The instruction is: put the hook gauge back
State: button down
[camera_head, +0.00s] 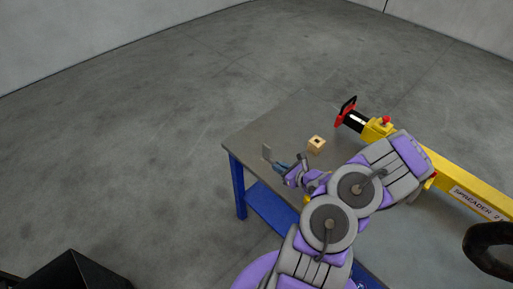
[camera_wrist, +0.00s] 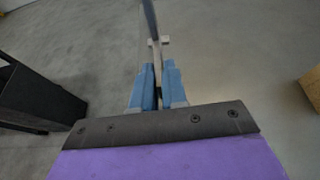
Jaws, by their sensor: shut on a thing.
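My gripper (camera_head: 279,167) is above the left corner of the table in the head view. Its blue fingers are shut on a thin grey piece, which I take to be the hook gauge (camera_head: 267,152). In the wrist view the gauge (camera_wrist: 149,22) is a narrow dark strip with a pale crosspiece, rising from between the fingertips (camera_wrist: 157,67). Its lower end is hidden by the fingers. A small wooden block (camera_head: 317,146) with a dark hole in its top stands on the table, right of my gripper and apart from it.
The grey table top (camera_head: 270,122) has blue legs and a lower shelf. A yellow spreader beam (camera_head: 460,186), with a red-and-black end, lies at the right. A black box (camera_head: 75,272) stands at lower left. Open floor lies left of the table.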

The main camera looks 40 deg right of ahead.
jog(key=shift+w+d+f, duration=0.2)
jog(key=shift+w+f, duration=0.05)
jog(key=shift+w, duration=0.05)
jog(key=w+d+b, duration=0.1)
jog(key=w, duration=0.3)
jog(key=w+d, duration=0.1)
jog(key=w, duration=0.4)
jog(key=w+d+f+b, duration=0.1)
jog(key=w, duration=0.4)
jog(key=shift+w+d+f+b, duration=0.1)
jog(key=shift+w+d+b, duration=0.05)
jog(key=shift+d+b, duration=0.15)
jog(key=shift+w+f+b, duration=0.15)
jog(key=shift+f+b, duration=0.45)
jog(key=shift+f, duration=1.2)
jog(key=c, duration=1.2)
grip_release()
jog(key=shift+o, duration=0.2)
jog(key=shift+r, duration=0.1)
